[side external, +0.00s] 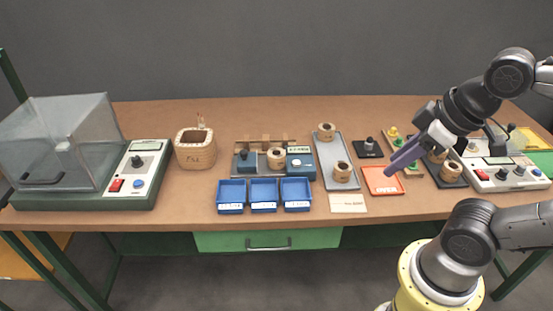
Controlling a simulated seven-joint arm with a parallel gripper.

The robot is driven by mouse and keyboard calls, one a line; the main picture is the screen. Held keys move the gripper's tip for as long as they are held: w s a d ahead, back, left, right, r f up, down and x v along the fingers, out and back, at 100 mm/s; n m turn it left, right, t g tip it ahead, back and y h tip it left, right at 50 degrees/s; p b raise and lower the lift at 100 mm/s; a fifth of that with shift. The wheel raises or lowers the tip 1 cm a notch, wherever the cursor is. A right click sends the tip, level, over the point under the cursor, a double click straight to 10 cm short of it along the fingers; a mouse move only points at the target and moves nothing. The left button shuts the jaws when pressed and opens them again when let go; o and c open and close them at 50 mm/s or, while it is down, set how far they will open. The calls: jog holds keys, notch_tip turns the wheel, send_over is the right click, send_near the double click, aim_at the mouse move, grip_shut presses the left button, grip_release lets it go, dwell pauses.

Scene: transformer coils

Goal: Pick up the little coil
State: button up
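Several small tan wooden coils are in view, and I cannot tell which one is the little coil. One coil (327,132) stands at the back of a grey tray (336,152), and another coil (342,172) stands at its front. A coil (276,157) sits in a blue fixture (246,163). A coil (451,171) stands on a dark base at the right, with another partly hidden behind my arm. My gripper (391,171) has purple fingers pointing down-left, over or near the orange "OVER" tray. The fingers overlap, so their opening is unclear. No held coil shows.
Three blue bins (264,208) stand along the table front. An orange tray (382,180), a black knob block (367,148) and a control box (505,177) are at the right.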

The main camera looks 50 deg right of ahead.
jog(key=w+d+r+n, duration=0.1)
jog(key=w+r+n, duration=0.5)
jog(key=w, duration=0.2)
jog(key=w+d+r+n, duration=0.1)
jog(key=w+r+n, duration=0.45)
jog(key=w, duration=0.35)
jog(key=n+g, duration=0.4)
jog(key=n, duration=0.1)
send_over(271, 150)
notch_tip(271, 150, down, 14)
jog(key=shift+m+g, duration=0.35)
jog(key=shift+g, duration=0.35)
jog(key=f, duration=1.4)
jog(key=shift+d+f, duration=0.35)
jog(key=shift+f, duration=0.05)
jog(key=shift+a+f, duration=0.15)
jog(key=shift+f, duration=1.45)
jog(key=shift+a+f, duration=0.1)
jog(key=shift+f, duration=1.45)
jog(key=shift+c, duration=0.3)
